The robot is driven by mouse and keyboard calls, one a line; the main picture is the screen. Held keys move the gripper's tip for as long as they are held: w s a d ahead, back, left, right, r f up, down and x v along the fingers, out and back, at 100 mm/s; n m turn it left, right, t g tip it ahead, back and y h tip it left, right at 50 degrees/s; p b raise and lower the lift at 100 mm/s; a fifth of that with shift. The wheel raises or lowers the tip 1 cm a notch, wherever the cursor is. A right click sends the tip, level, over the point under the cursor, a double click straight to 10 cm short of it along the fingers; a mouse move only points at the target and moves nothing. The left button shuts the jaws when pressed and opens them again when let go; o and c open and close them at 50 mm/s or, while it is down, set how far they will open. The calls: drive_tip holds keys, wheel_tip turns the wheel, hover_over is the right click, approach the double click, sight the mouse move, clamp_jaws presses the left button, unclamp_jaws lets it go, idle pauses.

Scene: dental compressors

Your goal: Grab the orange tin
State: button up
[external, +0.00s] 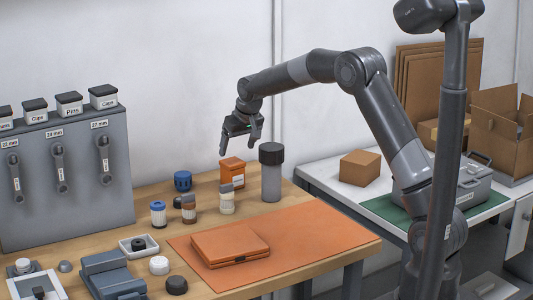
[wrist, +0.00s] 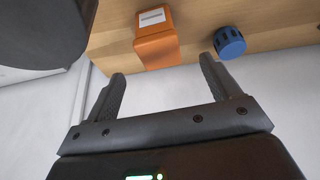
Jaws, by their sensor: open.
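The orange tin (external: 232,172) is a small upright box-like container with a pale label, standing toward the back of the wooden workbench. In the wrist view the orange tin (wrist: 155,45) shows at the top, beyond and between the fingers. My gripper (external: 238,147) is open and empty, above the tin with its fingers pointing down. In the wrist view my gripper (wrist: 163,72) has both fingers apart with nothing between them. The tin is not touched.
A tall grey cylinder with a dark cap (external: 270,174) stands close right of the tin. A blue ribbed cap (external: 182,181) is to its left; it also shows in the wrist view (wrist: 229,43). Small bottles (external: 227,200) stand in front. A flat orange case (external: 230,243) lies on an orange mat (external: 320,238).

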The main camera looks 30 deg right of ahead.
sight(233, 162)
drive_tip(key=x, duration=0.5)
drive_tip(key=shift+f, duration=0.2)
drive_tip(key=x, duration=0.5)
drive_tip(key=shift+s+d+f, duration=0.1)
drive_tip(key=shift+f, duration=0.15)
drive_tip(key=c, duration=1.2)
drive_tip(key=shift+r, duration=0.1)
drive_tip(key=shift+c, duration=0.2)
